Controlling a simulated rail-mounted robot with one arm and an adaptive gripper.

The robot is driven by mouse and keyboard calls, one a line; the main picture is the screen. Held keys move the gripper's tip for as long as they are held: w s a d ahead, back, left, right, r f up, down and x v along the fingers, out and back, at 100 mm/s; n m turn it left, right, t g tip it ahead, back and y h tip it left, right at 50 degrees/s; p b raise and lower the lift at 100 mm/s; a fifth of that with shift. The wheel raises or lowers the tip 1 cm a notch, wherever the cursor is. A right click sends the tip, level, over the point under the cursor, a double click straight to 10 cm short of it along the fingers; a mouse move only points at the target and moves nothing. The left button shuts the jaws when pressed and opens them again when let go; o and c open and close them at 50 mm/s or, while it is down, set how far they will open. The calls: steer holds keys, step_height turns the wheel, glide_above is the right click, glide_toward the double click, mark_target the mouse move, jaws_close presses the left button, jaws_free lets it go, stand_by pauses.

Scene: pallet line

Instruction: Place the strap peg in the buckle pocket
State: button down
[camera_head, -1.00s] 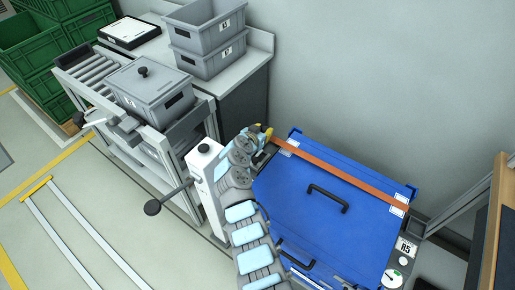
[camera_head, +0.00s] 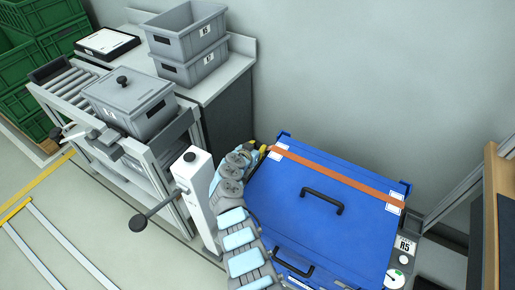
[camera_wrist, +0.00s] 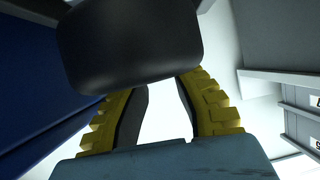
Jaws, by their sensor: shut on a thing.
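My gripper (camera_head: 257,150) is at the far left corner of the blue case (camera_head: 285,225), beside the left end of the orange strap (camera_head: 335,177). In the wrist view its yellow fingers (camera_wrist: 160,90) curve up, and a black rounded block (camera_wrist: 130,42) covers their tips. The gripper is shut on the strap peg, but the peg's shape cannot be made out. The strap runs across the lid between two white labels. The buckle pocket cannot be made out; the gripper and arm hide part of that corner.
A white post with a black-knobbed lever (camera_head: 138,222) stands close left of my arm. A roller stand carries a lidded grey bin (camera_head: 130,103); stacked grey bins (camera_head: 187,73) are behind. The case lid has a black handle (camera_head: 322,200). A gauge (camera_head: 394,278) is at lower right.

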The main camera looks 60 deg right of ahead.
steer(key=shift+w, duration=0.1)
steer(key=c, duration=1)
jaws_free()
steer(key=shift+r, duration=0.15)
steer(key=shift+a+r, duration=0.3)
steer(key=shift+p+v, duration=1.6)
steer(key=shift+v, duration=3.95)
steer(key=shift+f, duration=0.15)
